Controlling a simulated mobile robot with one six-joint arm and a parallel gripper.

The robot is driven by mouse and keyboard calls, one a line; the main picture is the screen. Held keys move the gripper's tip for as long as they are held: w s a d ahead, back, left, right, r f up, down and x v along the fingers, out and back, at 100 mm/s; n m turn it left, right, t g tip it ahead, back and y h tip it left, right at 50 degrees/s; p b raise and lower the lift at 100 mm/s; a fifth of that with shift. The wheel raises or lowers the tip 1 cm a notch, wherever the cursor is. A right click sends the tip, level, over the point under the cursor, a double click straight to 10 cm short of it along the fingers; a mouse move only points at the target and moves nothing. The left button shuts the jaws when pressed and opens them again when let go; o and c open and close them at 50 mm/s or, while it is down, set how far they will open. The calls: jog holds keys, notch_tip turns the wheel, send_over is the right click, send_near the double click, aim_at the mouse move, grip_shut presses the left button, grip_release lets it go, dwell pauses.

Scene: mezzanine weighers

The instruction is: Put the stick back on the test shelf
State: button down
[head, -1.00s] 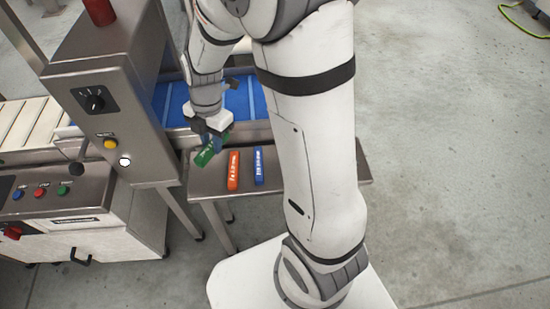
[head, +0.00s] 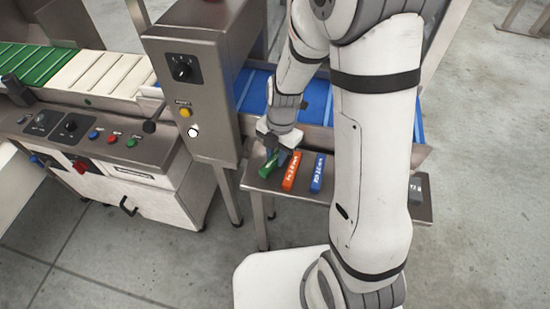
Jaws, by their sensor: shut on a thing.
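The green stick (head: 269,167) is at the left end of the small steel test shelf (head: 294,211). My gripper (head: 277,155) is shut on it from above. The stick is low over the shelf beside the orange stick; I cannot tell whether it touches the surface. The orange stick (head: 291,173) and the blue stick (head: 317,174) lie side by side on the shelf, both with pale lettering. A dark grey stick (head: 415,190) lies at the shelf's right end, partly hidden by my arm.
A steel cabinet (head: 192,72) with a knob and buttons stands left of the shelf. The blue conveyor belt (head: 317,97) runs behind the shelf. A button console (head: 95,135) and a green and cream conveyor (head: 84,70) are at left. Floor in front is clear.

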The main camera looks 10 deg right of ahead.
jog(key=shift+f, duration=0.9)
jog(key=shift+f, duration=0.1)
jog(key=shift+f+b, duration=0.15)
jog(key=shift+b, duration=0.2)
jog(key=c, duration=1.5)
grip_release()
